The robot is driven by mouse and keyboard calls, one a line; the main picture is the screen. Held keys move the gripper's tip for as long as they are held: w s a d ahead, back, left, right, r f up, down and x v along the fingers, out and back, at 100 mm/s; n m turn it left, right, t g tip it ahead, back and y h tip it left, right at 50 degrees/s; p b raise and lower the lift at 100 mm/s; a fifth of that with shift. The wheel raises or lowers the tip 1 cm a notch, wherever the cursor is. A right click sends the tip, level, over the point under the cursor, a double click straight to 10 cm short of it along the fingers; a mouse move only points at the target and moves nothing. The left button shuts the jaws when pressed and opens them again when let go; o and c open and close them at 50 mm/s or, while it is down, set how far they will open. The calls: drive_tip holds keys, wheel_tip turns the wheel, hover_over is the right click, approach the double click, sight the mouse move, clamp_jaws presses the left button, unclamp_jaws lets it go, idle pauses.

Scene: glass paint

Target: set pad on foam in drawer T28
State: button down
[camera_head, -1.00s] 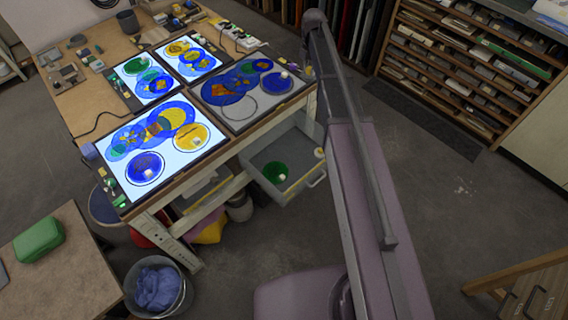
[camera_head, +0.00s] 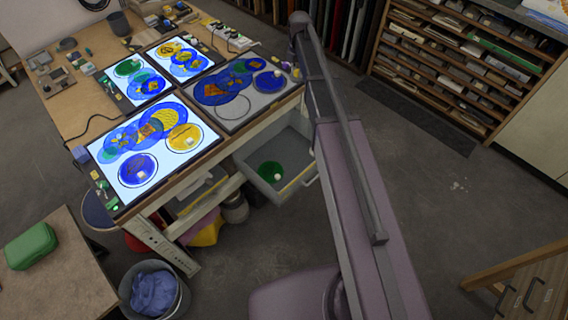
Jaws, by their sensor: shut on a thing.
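An open grey drawer (camera_head: 297,150) juts out under the right side of the light table. A green round piece (camera_head: 265,171) with a small pale block (camera_head: 278,176) on it lies on the drawer's grey floor. I cannot read a drawer label, and I cannot tell whether the floor is foam. My arm rises from the bottom to the top centre, just right of the drawer. Its far end is near the table's back right corner. My gripper is hidden behind the arm or too small to make out. I cannot make out a pad held in it.
The worktable (camera_head: 75,112) carries lit panels with round coloured glass pieces. A grey bin (camera_head: 180,302) with a blue bag and a low table with a green case (camera_head: 30,245) stand at lower left. A slotted rack (camera_head: 455,60) stands at upper right.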

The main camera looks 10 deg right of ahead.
drive_tip(key=s+a+f+b, duration=0.1)
drive_tip(key=s+f+b, duration=0.4)
drive_tip(key=f+b, duration=0.8)
drive_tip(key=s+a+f+b, duration=0.1)
drive_tip(key=s+f+b, duration=0.4)
drive_tip(key=f+b, duration=0.9)
drive_tip(key=s+a+f+b, duration=0.1)
drive_tip(key=s+f+b, duration=0.4)
drive_tip(key=f+b, duration=0.8)
drive_tip(key=shift+s+a+f, duration=0.1)
drive_tip(key=shift+s+f, duration=0.1)
drive_tip(key=shift+f, duration=0.45)
drive_tip(key=b, duration=0.2)
hover_over(291, 151)
drive_tip(key=shift+w+f, duration=0.15)
drive_tip(key=shift+f, duration=0.55)
drive_tip(key=shift+f, duration=0.15)
drive_tip(key=shift+f+b, duration=1.65)
drive_tip(key=shift+b, duration=0.05)
drive_tip(key=shift+f, duration=0.1)
drive_tip(key=c, duration=0.5)
unclamp_jaws()
